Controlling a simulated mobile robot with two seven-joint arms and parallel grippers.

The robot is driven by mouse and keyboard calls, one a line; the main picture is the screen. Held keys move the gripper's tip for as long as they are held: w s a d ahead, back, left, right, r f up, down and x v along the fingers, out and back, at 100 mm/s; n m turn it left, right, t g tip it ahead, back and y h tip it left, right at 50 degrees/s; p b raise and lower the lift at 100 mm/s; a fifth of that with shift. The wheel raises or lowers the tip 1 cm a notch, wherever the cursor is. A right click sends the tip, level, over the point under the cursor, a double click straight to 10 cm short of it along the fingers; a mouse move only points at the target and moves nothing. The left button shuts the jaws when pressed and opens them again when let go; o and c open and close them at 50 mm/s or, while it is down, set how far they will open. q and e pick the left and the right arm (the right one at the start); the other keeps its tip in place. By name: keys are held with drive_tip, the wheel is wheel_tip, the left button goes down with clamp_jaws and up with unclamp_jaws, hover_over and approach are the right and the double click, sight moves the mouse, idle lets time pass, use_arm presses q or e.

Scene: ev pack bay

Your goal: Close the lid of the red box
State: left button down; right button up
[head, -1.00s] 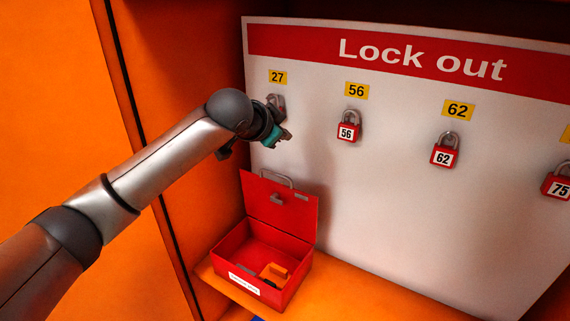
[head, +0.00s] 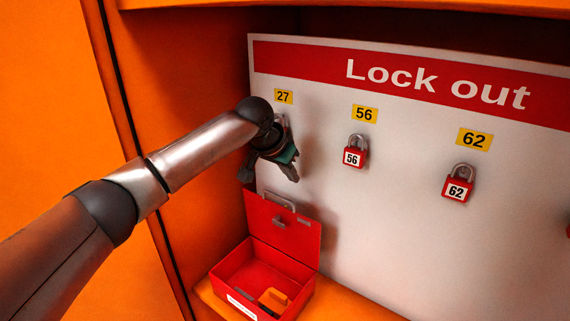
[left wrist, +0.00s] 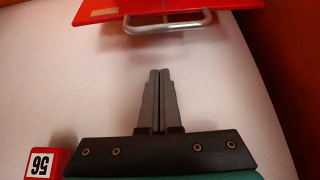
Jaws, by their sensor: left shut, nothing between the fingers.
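The red box (head: 225,270) stands on the orange shelf with its lid (head: 279,226) open and upright, leaning back near the white board. A grey handle (head: 281,201) is on the lid's top edge. Orange and dark items lie inside the box. My left gripper (head: 291,176) is above the lid, in front of the board, pointing down. In the left wrist view its fingers (left wrist: 161,72) are together and empty, apart from the handle (left wrist: 168,24) and the lid (left wrist: 200,5) beyond them. My right gripper is not in view.
The lock-out board (head: 390,240) stands behind, with red padlocks 56 (head: 353,157) and 62 (head: 456,189) hanging to the right of my gripper. The orange shelf (head: 345,300) is clear right of the box. An orange wall (head: 185,215) is on the left.

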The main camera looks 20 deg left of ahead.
use_arm(q)
drive_tip(key=s+f, duration=0.1)
drive_tip(key=s+a+f+p, duration=0.1)
drive_tip(key=shift+s+f, duration=0.2)
drive_tip(key=shift+s, duration=0.2)
idle(0.4)
drive_tip(key=shift+f, duration=0.1)
